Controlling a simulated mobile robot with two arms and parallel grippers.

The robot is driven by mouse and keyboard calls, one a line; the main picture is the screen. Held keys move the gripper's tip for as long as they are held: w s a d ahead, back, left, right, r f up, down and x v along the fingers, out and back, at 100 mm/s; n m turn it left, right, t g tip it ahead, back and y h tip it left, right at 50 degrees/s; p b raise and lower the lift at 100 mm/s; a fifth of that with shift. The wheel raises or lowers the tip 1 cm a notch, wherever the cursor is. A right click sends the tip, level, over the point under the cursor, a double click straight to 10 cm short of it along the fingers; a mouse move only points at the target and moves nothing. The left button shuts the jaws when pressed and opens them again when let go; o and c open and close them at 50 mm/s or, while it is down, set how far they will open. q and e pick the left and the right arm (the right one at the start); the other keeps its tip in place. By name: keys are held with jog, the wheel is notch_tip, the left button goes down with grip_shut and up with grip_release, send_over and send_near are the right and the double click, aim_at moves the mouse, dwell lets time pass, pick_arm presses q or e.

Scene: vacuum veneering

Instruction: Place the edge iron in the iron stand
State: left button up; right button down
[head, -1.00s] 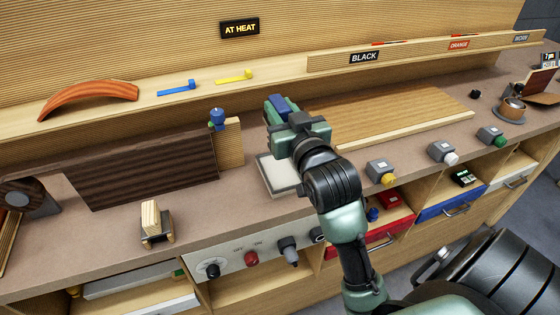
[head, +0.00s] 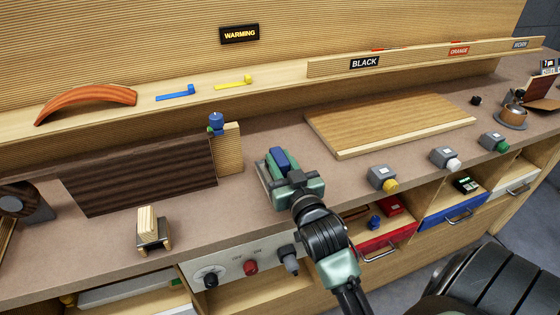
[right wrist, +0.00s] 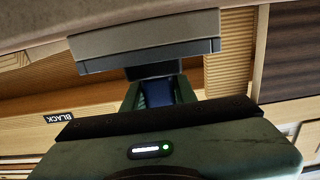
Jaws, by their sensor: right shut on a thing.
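My right gripper (head: 285,178) is shut on the blue handle (head: 279,160) of the edge iron, which also shows between the fingers in the right wrist view (right wrist: 158,92). My left gripper is not in view.
A small wood block (head: 149,222) sits in front. A wooden board (head: 395,122) lies at right, behind button boxes (head: 382,178). A sign reads WARMING (head: 239,34).

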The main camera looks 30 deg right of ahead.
jog(key=c, duration=1.1)
grip_release()
jog(key=shift+r, duration=0.15)
jog(key=b+v, duration=0.1)
jog(key=v, duration=0.9)
jog(key=shift+s, duration=0.3)
jog(key=shift+s+a, duration=0.15)
jog(key=shift+s, duration=0.55)
